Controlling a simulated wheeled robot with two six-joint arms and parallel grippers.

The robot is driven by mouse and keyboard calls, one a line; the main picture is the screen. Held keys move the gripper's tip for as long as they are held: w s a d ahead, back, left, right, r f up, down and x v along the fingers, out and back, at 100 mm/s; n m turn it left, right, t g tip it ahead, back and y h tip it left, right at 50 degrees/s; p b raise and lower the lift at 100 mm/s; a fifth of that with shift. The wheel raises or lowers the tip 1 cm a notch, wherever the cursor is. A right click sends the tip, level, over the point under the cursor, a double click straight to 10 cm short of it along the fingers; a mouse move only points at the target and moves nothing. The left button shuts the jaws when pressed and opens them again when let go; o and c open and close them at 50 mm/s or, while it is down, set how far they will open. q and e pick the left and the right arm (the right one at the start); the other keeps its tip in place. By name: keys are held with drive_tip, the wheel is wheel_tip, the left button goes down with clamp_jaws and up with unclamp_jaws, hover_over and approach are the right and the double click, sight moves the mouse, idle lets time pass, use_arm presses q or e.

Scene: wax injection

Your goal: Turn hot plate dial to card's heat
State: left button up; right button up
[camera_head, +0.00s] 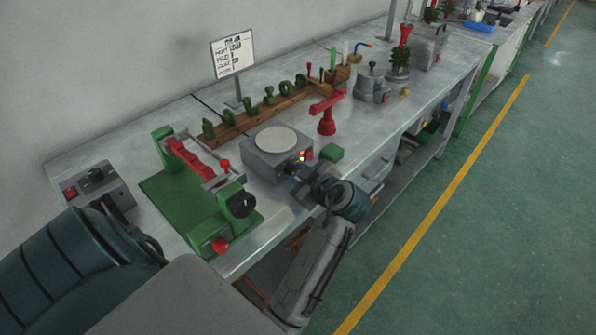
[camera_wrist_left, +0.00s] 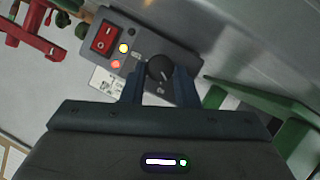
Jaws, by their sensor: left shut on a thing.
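The hot plate (camera_head: 263,158) is a grey box with a round pale plate on top; its front has lit lamps. In the left wrist view its panel (camera_wrist_left: 128,28) has a red switch, a yellow lamp and a red lamp. My left gripper (camera_head: 297,168) is at this front. In the left wrist view its fingers (camera_wrist_left: 159,84) are on either side of the black dial (camera_wrist_left: 159,69) and shut on it. A short white mark shows on the dial; its scale is mostly hidden. The card (camera_head: 234,55) stands behind on a post; its writing is too small to read surely.
A green press-like fixture (camera_head: 163,191) with red parts stands left of the hot plate. A red stand (camera_head: 327,113) and a small green block (camera_head: 332,153) are to its right. A wooden rack (camera_head: 240,124) of green pieces lies behind. A grey control box (camera_head: 97,185) sits far left.

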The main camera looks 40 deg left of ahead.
use_arm(q)
drive_tip(key=shift+w+r+m+g+p, duration=0.1)
drive_tip(key=shift+m+g+p, duration=0.2)
drive_tip(key=shift+m, duration=0.1)
idle(0.3)
drive_tip(key=o, duration=1)
drive_tip(key=shift+a, duration=0.1)
